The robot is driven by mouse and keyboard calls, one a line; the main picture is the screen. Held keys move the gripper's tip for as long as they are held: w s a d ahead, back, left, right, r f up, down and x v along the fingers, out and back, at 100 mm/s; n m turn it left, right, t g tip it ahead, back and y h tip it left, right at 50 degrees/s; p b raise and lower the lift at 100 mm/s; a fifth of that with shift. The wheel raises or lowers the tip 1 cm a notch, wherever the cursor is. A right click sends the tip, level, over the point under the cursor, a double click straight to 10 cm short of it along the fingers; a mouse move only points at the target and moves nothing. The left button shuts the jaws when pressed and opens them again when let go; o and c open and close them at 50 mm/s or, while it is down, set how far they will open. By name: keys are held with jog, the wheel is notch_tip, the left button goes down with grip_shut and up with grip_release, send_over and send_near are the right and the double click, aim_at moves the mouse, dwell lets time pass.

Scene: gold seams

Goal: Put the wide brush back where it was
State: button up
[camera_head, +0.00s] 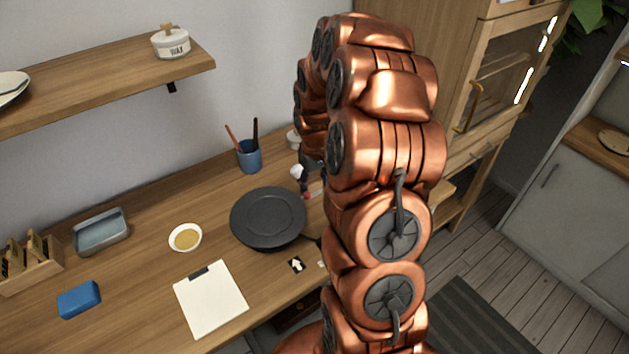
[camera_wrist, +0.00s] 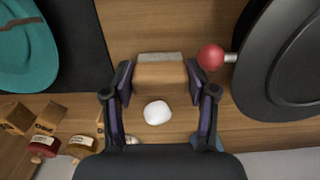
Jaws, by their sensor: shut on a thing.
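The wide brush (camera_wrist: 160,75), a wooden block with a grey bristle edge, is between the two fingers of my gripper (camera_wrist: 160,80) in the wrist view. The fingers are shut on its sides. Wooden surface shows beyond it; I cannot tell whether the brush touches it. In the head view my arm hides most of the gripper, and the brush cannot be made out there. A blue cup (camera_head: 249,156) with thin tools upright in it stands at the back of the bench, left of my arm.
A black turntable (camera_head: 262,212) stands close; its red knob (camera_wrist: 210,57) is right beside my right finger. A white rounded thing (camera_wrist: 157,112) shows between the fingers. Small bottles (camera_wrist: 80,147) and a teal piece (camera_wrist: 28,60) are left. A clipboard (camera_head: 210,305) lies in front.

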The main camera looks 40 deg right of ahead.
aim_at(314, 182)
jog(key=shift+f, duration=0.1)
jog(key=shift+f, duration=0.1)
jog(key=o, duration=1)
notch_tip(314, 182, up, 12)
jog(key=b, duration=0.4)
jog(key=shift+r, duration=0.2)
